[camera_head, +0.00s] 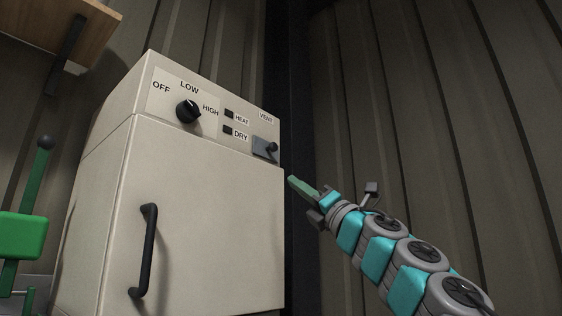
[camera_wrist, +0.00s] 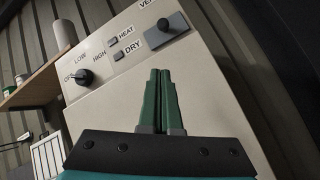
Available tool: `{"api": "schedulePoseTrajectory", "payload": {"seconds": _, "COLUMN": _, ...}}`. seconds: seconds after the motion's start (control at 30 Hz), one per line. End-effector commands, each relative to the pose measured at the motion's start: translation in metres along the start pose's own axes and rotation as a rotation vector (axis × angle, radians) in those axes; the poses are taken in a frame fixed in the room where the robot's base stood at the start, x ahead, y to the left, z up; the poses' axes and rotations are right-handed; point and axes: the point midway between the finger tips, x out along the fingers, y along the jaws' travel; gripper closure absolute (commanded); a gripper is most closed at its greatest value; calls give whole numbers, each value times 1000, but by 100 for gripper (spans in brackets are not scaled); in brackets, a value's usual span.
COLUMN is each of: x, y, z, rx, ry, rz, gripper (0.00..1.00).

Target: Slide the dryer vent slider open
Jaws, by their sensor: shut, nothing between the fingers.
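The dryer (camera_head: 190,210) is a cream cabinet with a sloped control panel on top. The vent slider is a small dark knob (camera_head: 271,147) at the right end of a grey plate under the VENT label. In the wrist view the vent slider knob (camera_wrist: 163,25) stands on its grey plate at the top, ahead of the fingertips. My gripper (camera_head: 292,181) has green fingers, shut and empty, to the right of the panel and lower than the slider. In the wrist view my gripper (camera_wrist: 160,72) shows its fingers together, apart from the slider.
A black dial (camera_head: 188,111) and the HEAT and DRY buttons (camera_head: 228,121) sit left of the slider. A black door handle (camera_head: 145,250) sticks out below. A wooden shelf (camera_head: 60,25) and a green lever (camera_head: 35,200) are at left. Ribbed wall stands behind.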

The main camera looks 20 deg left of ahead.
Motion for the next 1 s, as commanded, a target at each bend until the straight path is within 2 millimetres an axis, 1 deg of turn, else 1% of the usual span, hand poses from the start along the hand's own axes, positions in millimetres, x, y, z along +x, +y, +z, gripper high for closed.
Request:
{"api": "schedulePoseTrajectory", "payload": {"seconds": 0.27, "x": 1, "y": 0, "z": 1, "rx": 2, "ry": -2, "rz": -1, "gripper": 100}}
{"api": "schedulePoseTrajectory", "payload": {"seconds": 0.37, "x": 5, "y": 0, "z": 2, "rx": 3, "ry": -1, "rz": -1, "gripper": 100}}
{"api": "schedulePoseTrajectory", "payload": {"seconds": 0.47, "x": 14, "y": 0, "z": 3, "rx": 7, "ry": -1, "rz": -1, "gripper": 100}}
{"api": "schedulePoseTrajectory", "payload": {"seconds": 0.67, "x": 42, "y": 4, "z": 6, "rx": 7, "ry": -3, "rz": 1, "gripper": 100}}
{"api": "schedulePoseTrajectory", "payload": {"seconds": 1.0, "x": 87, "y": 3, "z": 5, "rx": 7, "ry": -2, "rz": -1, "gripper": 100}}
